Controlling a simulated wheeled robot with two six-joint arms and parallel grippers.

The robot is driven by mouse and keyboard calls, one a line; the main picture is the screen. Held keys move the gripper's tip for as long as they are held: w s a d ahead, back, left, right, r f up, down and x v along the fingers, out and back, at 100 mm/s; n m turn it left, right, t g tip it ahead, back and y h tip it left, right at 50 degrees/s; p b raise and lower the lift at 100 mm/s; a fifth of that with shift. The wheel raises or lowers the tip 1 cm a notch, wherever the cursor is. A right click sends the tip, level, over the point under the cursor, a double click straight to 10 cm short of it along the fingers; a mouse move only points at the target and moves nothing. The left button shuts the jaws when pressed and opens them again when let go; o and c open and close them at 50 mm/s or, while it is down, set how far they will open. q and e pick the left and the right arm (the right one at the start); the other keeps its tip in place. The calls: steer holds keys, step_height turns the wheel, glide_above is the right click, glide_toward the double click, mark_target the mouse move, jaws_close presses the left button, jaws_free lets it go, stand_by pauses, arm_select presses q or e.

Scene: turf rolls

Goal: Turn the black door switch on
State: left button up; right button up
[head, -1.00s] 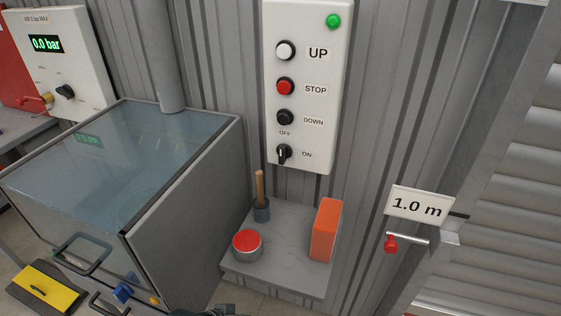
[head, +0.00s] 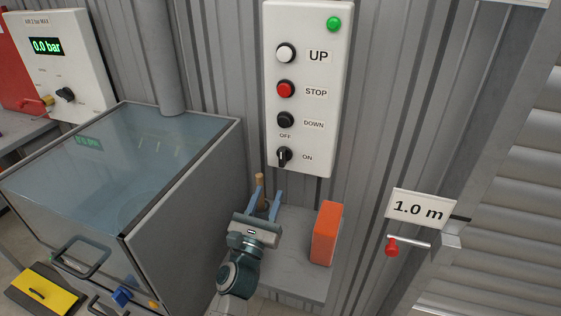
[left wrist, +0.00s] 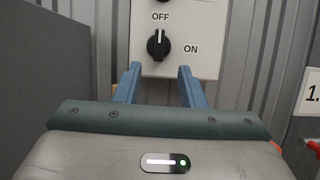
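The black door switch (head: 284,157) is a round knob low on the white control box (head: 313,130), between the labels OFF above and ON to its right. In the left wrist view the knob (left wrist: 158,45) has its grip bar and white mark upright, towards OFF. My left gripper (head: 267,192) is below the box in the head view, its two blue fingers apart and empty. In the left wrist view the fingertips (left wrist: 160,68) sit just below the knob, one to each side, and do not appear to touch it. My right gripper is not in view.
A grey shelf (head: 290,278) below the box holds an orange block (head: 325,233) and a wooden-handled tool (head: 259,180) partly behind my gripper. A glass-topped cabinet (head: 185,185) stands left. A red-knobbed lever (head: 392,247) and 1.0 m sign (head: 420,208) are right.

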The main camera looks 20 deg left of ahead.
mark_target(281, 160)
arm_select(q)
steer(key=p+x, duration=0.2)
steer(key=x, duration=0.7)
steer(key=shift+w+p, duration=0.1)
steer(key=shift+p, duration=0.25)
steer(key=shift+x, duration=0.8)
steer(key=shift+c, duration=0.3)
jaws_close()
